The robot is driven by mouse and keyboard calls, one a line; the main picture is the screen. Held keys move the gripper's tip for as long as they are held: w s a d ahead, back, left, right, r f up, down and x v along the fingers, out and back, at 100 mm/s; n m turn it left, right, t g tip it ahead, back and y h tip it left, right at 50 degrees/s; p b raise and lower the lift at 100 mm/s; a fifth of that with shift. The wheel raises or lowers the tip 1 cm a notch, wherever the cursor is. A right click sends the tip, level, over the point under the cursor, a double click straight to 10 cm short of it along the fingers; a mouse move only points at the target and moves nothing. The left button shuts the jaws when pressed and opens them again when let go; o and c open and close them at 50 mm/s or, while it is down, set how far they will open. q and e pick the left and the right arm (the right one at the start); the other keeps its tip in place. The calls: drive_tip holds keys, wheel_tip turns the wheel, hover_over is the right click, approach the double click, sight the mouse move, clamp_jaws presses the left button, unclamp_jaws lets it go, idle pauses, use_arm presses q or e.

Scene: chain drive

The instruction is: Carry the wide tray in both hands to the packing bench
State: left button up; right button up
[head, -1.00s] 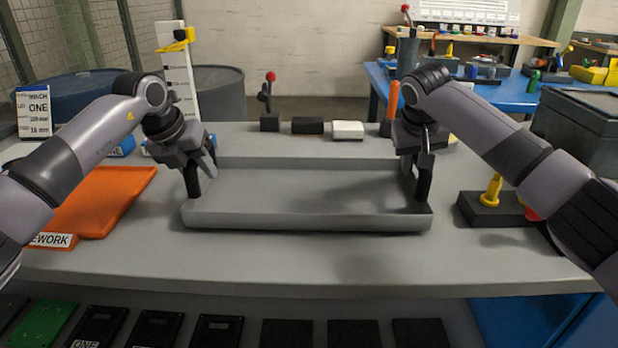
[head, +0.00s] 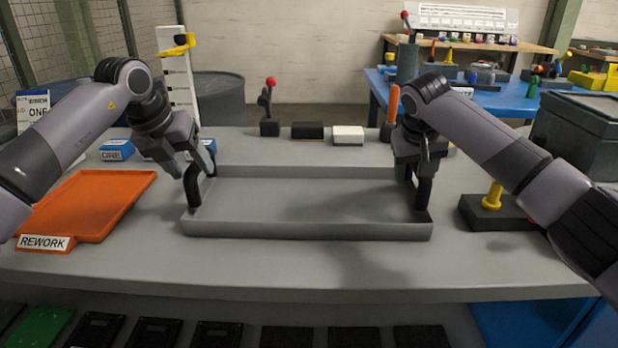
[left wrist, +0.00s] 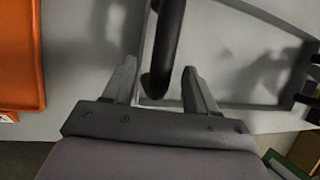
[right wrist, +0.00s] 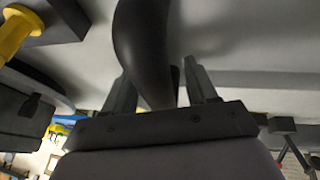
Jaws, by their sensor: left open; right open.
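The wide grey tray (head: 310,229) lies flat and empty on the grey bench, with a black handle at each end. My left gripper (head: 188,176) is open at the left handle (head: 195,190); in the left wrist view that handle (left wrist: 168,45) passes between the open fingers (left wrist: 160,90). My right gripper (head: 416,172) is open at the right handle (head: 423,190); in the right wrist view the dark curved handle (right wrist: 143,45) stands between the fingers (right wrist: 160,85). Neither gripper is closed on its handle.
An orange tray (head: 95,200) marked REWORK lies left of the wide tray. A black block with a yellow peg (head: 492,200) stands close on the right. A dark bin (head: 580,130) is at the right edge. A blue table (head: 500,100) stands behind. The bench's front strip is clear.

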drive_tip(key=shift+r, duration=0.1)
use_arm(q)
drive_tip(key=v, duration=0.8)
use_arm(e)
drive_tip(key=v, duration=1.2)
drive_tip(key=shift+a, duration=0.1)
